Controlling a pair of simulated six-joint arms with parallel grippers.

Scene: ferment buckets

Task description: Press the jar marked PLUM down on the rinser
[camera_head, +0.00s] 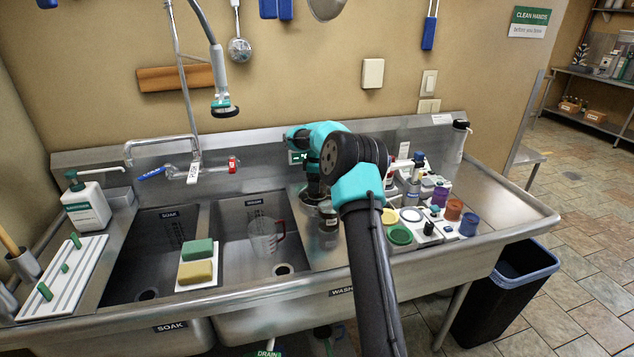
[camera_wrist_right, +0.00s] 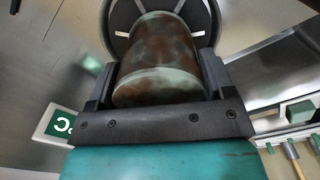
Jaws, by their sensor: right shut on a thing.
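My right gripper (camera_head: 314,184) points down over the steel ledge to the right of the wash basin. In the head view my arm hides most of this spot. My left gripper is not in view.
A clear jar-like vessel (camera_head: 328,238) stands close to my right gripper. A measuring jug (camera_head: 263,238) is in the wash basin. Soap or sponge blocks (camera_head: 197,250) sit on the divider. Several colourful lids and jars (camera_head: 400,236) crowd the right ledge. A spray hose (camera_head: 222,100) hangs above.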

